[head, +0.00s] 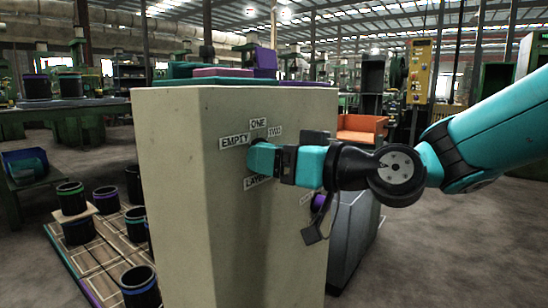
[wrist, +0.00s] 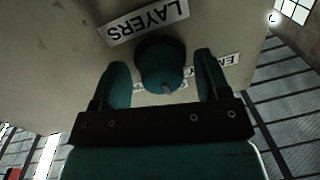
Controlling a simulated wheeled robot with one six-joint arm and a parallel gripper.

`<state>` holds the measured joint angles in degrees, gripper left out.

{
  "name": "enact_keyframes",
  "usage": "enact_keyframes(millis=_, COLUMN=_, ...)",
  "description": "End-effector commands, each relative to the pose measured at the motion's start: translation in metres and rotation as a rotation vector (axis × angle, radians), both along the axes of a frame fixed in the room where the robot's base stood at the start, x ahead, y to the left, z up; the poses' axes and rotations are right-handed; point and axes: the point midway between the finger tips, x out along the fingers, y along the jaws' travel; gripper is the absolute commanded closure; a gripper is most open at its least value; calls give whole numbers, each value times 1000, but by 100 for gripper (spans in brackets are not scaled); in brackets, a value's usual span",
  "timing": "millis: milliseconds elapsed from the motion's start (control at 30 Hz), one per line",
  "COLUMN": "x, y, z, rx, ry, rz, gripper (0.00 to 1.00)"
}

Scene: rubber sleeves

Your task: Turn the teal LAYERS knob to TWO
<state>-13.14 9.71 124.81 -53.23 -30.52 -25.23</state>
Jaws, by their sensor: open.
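The teal LAYERS knob (wrist: 162,68) sits on a dark round base on the beige panel (head: 180,180). A small pale mark shows near its lower edge in the wrist view; I cannot tell for certain which word it points to. My gripper (wrist: 160,62) is open, with one finger on each side of the knob and slim gaps beside it. In the head view my gripper (head: 262,158) is at the panel and hides most of the knob. The EMPTY label (head: 233,141), ONE label (head: 258,124) and TWO label (head: 274,132) surround it above; the LAYERS label (wrist: 148,20) is below it.
Teal and purple items (head: 220,72) lie on top of the beige cabinet. A dark piece (head: 312,234) hangs on the panel's right, below my arm. Black sleeves with coloured rings (head: 72,198) stand on a pallet (head: 95,265) at left. An orange bin (head: 362,130) stands behind.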

Motion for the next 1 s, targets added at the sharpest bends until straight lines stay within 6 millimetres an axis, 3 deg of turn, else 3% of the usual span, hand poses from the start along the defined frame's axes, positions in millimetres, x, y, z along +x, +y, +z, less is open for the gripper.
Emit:
enact_keyframes(millis=267, x=1, y=1, z=0, rx=0, ry=0, rz=0, gripper=33)
enact_keyframes(millis=467, x=1, y=1, z=0, rx=0, ry=0, rz=0, gripper=79)
enact_keyframes(millis=1000, x=0, y=1, z=0, rx=88, ry=118, rz=1, gripper=80)
